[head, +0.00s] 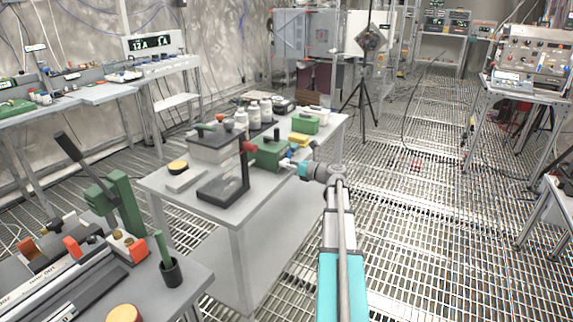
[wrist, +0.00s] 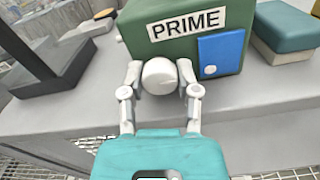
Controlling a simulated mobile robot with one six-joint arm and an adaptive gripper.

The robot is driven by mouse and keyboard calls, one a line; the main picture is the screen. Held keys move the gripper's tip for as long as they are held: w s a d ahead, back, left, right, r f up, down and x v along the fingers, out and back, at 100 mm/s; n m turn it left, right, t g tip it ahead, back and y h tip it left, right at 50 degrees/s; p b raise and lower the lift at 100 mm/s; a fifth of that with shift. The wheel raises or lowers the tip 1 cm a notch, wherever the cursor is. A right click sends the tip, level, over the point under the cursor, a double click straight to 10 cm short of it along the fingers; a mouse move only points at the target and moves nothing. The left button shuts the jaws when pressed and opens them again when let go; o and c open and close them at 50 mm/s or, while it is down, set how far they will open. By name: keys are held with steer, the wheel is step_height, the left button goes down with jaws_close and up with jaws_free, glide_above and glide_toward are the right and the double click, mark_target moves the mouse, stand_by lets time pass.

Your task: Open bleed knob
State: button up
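A green box marked PRIME (wrist: 205,38) stands on a grey table and also shows in the head view (head: 270,153). A round white knob (wrist: 159,76) sits at its front, below the label; I take it for the bleed knob, though no such label shows. My gripper (wrist: 160,74) has one finger on each side of the knob, with the fingers spread. Whether either fingertip touches the knob is hard to tell. In the head view, my gripper (head: 290,164) is at the right end of the green box, and the knob is hard to make out.
A blue panel (wrist: 220,54) is on the box front, right of the knob. A dark stand (head: 225,187) is left of the box. A teal-topped block (wrist: 285,28) is at its right. Bottles (head: 253,115) stand behind. Grated floor (head: 420,220) is open on the right.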

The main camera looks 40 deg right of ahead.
jaws_close()
